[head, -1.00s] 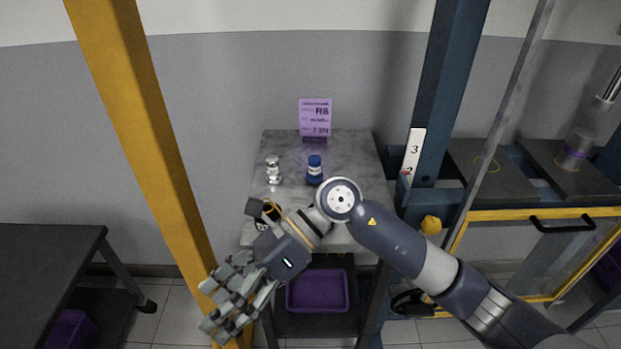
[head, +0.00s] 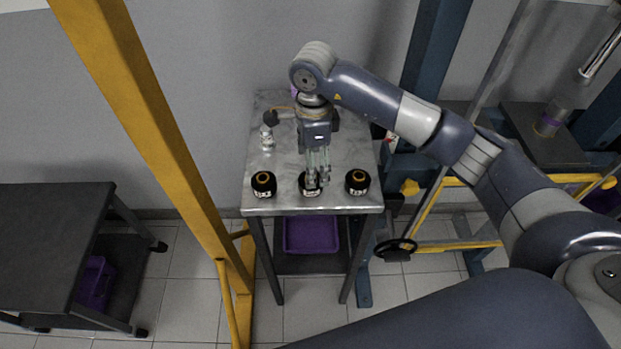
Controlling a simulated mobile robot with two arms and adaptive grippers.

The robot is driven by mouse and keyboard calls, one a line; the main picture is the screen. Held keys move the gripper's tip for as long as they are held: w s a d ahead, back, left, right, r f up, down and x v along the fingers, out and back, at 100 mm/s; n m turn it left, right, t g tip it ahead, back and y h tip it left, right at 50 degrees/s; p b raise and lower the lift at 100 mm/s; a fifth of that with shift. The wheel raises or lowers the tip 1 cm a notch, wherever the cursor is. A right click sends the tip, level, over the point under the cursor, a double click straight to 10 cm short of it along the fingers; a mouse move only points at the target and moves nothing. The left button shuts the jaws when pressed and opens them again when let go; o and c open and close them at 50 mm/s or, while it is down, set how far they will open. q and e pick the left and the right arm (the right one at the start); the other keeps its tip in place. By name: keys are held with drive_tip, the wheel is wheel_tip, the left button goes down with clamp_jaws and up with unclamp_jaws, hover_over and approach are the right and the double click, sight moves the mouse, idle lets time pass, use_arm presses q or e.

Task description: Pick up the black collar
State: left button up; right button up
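Three black collars stand in a row along the front edge of the small grey table: a left one (head: 263,184), a middle one (head: 304,188) and a right one (head: 357,182). Each has a pale label on its front; the left and right ones show an orange ring on top. My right gripper (head: 318,178) points down at the middle collar, its fingers covering part of it. I cannot tell whether the fingers touch or grip the collar. My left gripper is not in view.
A small silver-white bottle (head: 267,138) stands behind the left collar. A purple bin (head: 311,236) sits on the shelf below the table (head: 340,203). A yellow post (head: 150,130) rises at left, and a blue press frame (head: 431,60) at right.

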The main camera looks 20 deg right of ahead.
drive_tip(key=shift+s+a+f+p, duration=0.1)
drive_tip(key=shift+a+f+p, duration=0.05)
drive_tip(key=shift+f+p, duration=0.35)
drive_tip(key=f, duration=0.1)
drive_tip(key=f+p, duration=0.2)
drive_tip(key=shift+s+a+f, duration=0.1)
drive_tip(key=shift+a+f, duration=0.1)
drive_tip(key=shift+a, duration=0.1)
drive_tip(key=shift+f, duration=0.55)
drive_tip(key=c, duration=1.5)
drive_tip(key=shift+r, duration=0.2)
